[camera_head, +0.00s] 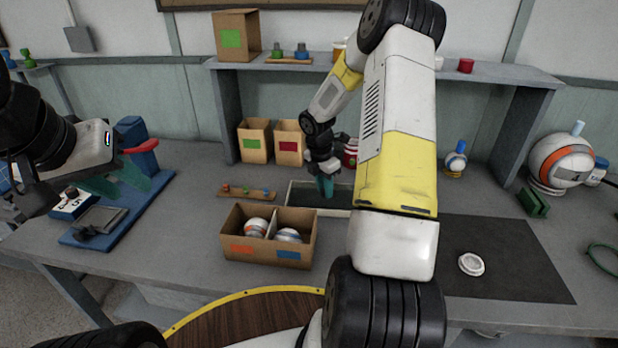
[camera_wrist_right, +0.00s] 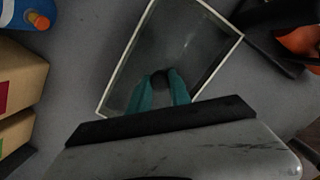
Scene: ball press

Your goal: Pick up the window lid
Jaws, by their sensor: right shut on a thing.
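The window lid (camera_head: 303,198) is a dark see-through panel in a pale frame, at the middle of the bench behind the two-part carton. It also shows in the right wrist view (camera_wrist_right: 185,45), with a dark round knob (camera_wrist_right: 161,77) on it. My right gripper (camera_head: 326,193) reaches down over the lid, and its teal fingers are shut on the knob. I cannot tell whether the lid is lifted off the bench. My right arm hides the lid's right part in the head view. My left gripper (camera_head: 135,187) has its teal fingers apart and empty, above the blue press (camera_head: 125,215).
A two-part carton (camera_head: 235,220) holding striped balls stands in front of the lid. A small wooden strip with colored pegs (camera_head: 247,193) lies to its left. Cartons (camera_head: 254,141) stand behind. A dark mat (camera_head: 500,265) with a white disc (camera_head: 471,264) lies right.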

